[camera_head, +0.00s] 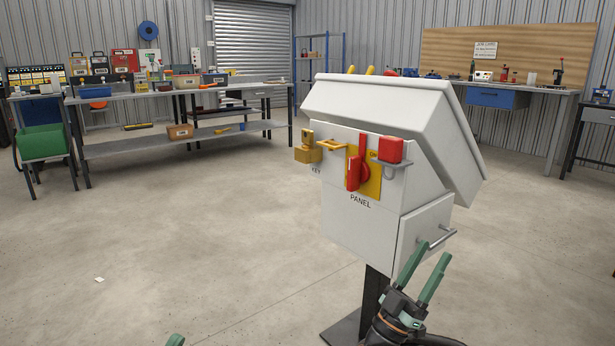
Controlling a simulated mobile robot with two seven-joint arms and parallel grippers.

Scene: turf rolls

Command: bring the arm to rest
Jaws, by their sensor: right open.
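My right gripper (433,252) comes up from the bottom right, with its two green fingers apart and nothing between them. Its fingertips overlap the bar handle (446,238) on the lower side door of a white panel box (345,222); I cannot tell whether they touch it. Only a green tip of my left gripper (175,340) shows at the bottom edge. The box front carries a red switch handle (354,172) on a yellow plate, a yellow padlock (308,152) and a red block (391,149) on a grey bracket.
The box stands on a dark post (372,295) with a floor plate. A long grey workbench (170,93) with boxes and tools is at the back left, beside a green bin (42,142). Another bench (540,90) is at the back right. The concrete floor at left is mostly clear.

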